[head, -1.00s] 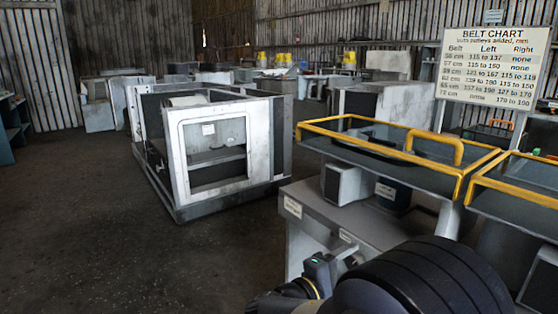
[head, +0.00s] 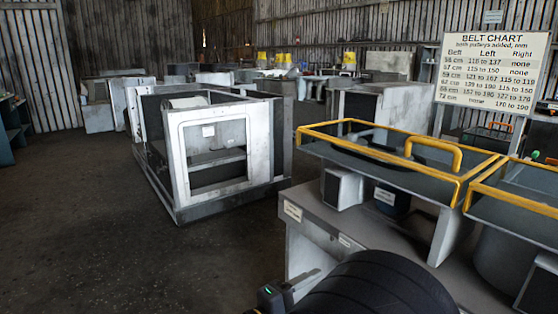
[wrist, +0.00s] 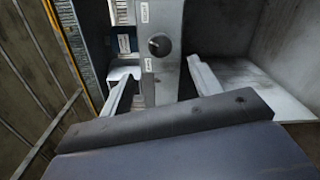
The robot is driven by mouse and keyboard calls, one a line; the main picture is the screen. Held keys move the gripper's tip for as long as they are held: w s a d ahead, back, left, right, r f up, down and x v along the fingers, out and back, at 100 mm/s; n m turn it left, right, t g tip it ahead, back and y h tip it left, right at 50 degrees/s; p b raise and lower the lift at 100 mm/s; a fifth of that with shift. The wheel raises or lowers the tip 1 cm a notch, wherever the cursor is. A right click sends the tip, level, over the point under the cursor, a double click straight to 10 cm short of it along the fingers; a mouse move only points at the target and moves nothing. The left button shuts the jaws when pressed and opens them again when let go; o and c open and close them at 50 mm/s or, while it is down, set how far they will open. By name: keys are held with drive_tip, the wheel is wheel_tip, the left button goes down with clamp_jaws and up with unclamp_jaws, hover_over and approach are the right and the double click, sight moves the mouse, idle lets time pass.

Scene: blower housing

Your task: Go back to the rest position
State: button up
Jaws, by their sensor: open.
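My gripper (wrist: 160,70) shows in the wrist view with its two pale fingers spread apart. Nothing is held between them. Beyond the fingers, a grey upright panel with a dark round knob (wrist: 159,44) and small white labels fills the gap; I cannot tell how far off it is. In the head view only dark parts of my arm show at the bottom edge, and the fingers are out of sight.
A bench (head: 330,220) with yellow-railed trays (head: 330,150) stands at right, close to my arm. A belt chart board (head: 492,70) rises behind it. An open metal housing frame (head: 178,165) stands left of centre. The dark floor (head: 80,240) at left is clear.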

drive_tip(key=w+d+m+b, duration=0.6)
drive_tip(key=d+m+b, duration=0.2)
drive_tip(key=m, duration=1.2)
drive_tip(key=shift+w+d+f+m, duration=0.15)
drive_tip(key=shift+m, duration=0.25)
idle(0.4)
idle(0.5)
